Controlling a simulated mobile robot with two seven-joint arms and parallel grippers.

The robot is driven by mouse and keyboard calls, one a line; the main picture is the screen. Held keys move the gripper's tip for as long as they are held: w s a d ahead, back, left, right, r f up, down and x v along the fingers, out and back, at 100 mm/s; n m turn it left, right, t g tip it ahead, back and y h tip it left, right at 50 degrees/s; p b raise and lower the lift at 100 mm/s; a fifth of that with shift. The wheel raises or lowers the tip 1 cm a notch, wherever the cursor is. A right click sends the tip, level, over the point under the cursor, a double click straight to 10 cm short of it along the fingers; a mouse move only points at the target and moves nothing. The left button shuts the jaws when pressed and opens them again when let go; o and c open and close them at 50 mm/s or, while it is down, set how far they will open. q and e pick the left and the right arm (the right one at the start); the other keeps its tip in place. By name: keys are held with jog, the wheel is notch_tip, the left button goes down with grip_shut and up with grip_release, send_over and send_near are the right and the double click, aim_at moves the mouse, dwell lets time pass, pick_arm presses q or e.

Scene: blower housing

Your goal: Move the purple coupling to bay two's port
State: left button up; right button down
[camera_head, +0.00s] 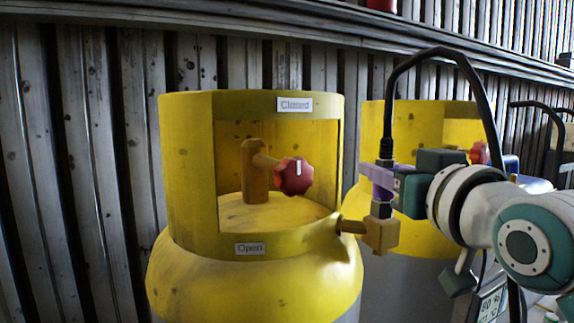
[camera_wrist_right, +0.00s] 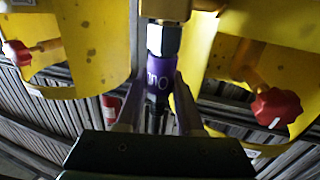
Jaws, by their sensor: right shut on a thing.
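The purple coupling (camera_head: 381,191) sits upright above a grey nut (camera_head: 380,209) and a brass elbow (camera_head: 381,235) on the front yellow tank's port. It also shows in the right wrist view (camera_wrist_right: 158,73), with part of a white marking visible. A black hose (camera_head: 430,51) rises from its top and arches right. My right gripper (camera_head: 381,175) comes from the right and is shut on the coupling, one finger on each side. The coupling appears in line with the nut; I cannot tell whether they are locked together. My left gripper is out of view.
The front yellow tank (camera_head: 190,190) has a red valve knob (camera_head: 294,175), its white mark pointing up towards the "Closed" label (camera_head: 295,105); the "Open" label (camera_head: 250,248) is below. A second yellow tank (camera_head: 415,118) with a red knob stands behind my right arm. A slatted wall runs behind.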

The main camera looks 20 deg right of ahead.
jog(key=shift+f, duration=0.1)
jog(key=shift+c, duration=2.3)
grip_release()
jog(key=shift+f, duration=0.1)
jog(key=s+a+b, duration=0.2)
jog(key=s, duration=0.7)
jog(key=shift+s, duration=0.4)
